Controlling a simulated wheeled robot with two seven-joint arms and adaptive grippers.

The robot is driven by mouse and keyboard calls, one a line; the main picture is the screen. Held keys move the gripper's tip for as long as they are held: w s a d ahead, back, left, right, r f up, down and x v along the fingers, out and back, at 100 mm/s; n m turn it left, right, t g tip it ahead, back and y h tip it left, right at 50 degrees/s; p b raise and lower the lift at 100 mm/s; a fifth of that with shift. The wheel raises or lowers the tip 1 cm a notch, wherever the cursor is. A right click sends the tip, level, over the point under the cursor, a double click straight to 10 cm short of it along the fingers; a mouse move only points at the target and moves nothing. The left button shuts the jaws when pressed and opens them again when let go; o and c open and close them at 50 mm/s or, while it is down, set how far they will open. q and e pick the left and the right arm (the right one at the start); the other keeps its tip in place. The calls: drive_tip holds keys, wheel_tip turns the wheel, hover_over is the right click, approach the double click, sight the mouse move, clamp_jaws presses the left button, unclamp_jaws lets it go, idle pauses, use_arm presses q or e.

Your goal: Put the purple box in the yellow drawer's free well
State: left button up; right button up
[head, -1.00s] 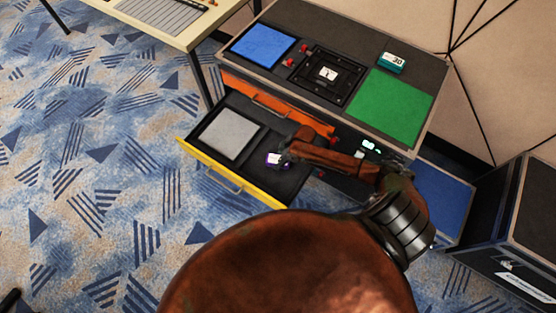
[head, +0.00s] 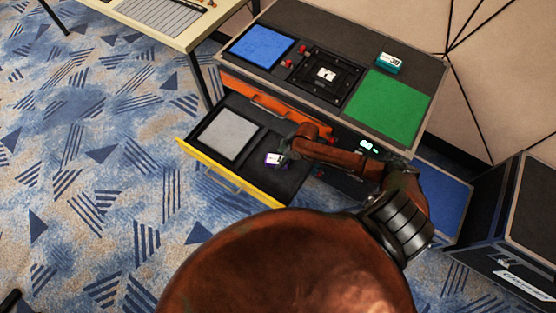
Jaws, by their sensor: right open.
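The small purple box (head: 275,159), with a white label on top, lies in the right well of the pulled-out yellow drawer (head: 228,178). The left well holds a flat grey panel (head: 230,134). My right gripper (head: 295,146) is open, just to the right of and above the purple box. A small gap shows between its fingers and the box. Part of the well behind the fingers is hidden. My left gripper is not in view.
An orange drawer front (head: 275,106) sits just behind and above the yellow drawer. The cabinet top carries a blue pad (head: 262,47), a black framed fixture (head: 325,74), a green pad (head: 388,108) and a teal box (head: 389,63). Patterned carpet in front is clear.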

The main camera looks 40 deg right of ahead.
drive_tip(key=p+v, duration=0.2)
drive_tip(key=v, duration=0.7)
